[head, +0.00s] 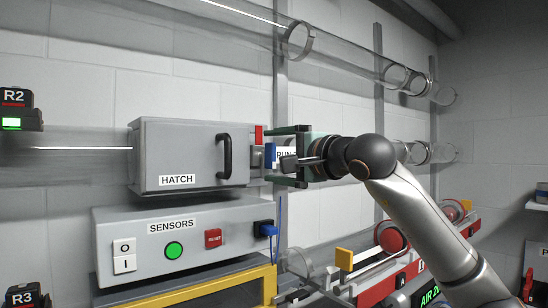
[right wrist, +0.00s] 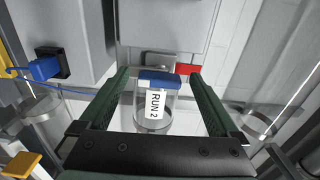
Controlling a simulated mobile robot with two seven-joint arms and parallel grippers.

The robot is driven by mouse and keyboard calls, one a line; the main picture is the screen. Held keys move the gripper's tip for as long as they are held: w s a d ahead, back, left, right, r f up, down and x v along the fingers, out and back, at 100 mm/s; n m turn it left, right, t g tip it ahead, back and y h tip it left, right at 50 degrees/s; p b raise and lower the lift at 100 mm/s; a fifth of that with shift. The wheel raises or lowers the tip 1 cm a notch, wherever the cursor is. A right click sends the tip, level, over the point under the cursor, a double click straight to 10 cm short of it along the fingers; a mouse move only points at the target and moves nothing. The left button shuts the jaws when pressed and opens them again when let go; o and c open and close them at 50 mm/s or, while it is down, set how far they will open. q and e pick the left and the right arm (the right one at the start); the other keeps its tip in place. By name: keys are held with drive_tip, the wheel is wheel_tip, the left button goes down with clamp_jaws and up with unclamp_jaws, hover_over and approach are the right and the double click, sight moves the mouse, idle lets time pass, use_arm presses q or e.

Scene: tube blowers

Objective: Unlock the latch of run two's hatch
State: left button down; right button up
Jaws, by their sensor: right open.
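The grey hatch box (head: 188,182), labelled HATCH, has a black handle (head: 225,156) and looks shut. At its right edge is a red tab (head: 259,135), also in the right wrist view (right wrist: 187,69). A blue piece (head: 270,155) sits just below it. In the right wrist view the blue piece (right wrist: 160,77) tops a clear part with a RUN 2 label (right wrist: 155,104). My right gripper (head: 269,156) is open, its dark green fingers on either side of the blue piece, apparently not touching it. I cannot tell which piece is the latch. My left gripper is not in view.
Below the hatch is a SENSORS box (head: 140,232) with a green button (head: 173,250), a red RESET button (head: 213,238) and a blue plug (head: 268,230). A yellow rail (head: 200,292) runs under it. Clear tubes (head: 350,58) run along the wall.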

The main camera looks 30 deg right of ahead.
drive_tip(key=s+d+b, duration=0.1)
drive_tip(key=s+b, duration=0.2)
drive_tip(key=s, duration=0.9)
drive_tip(key=shift+c, duration=0.3)
idle(0.7)
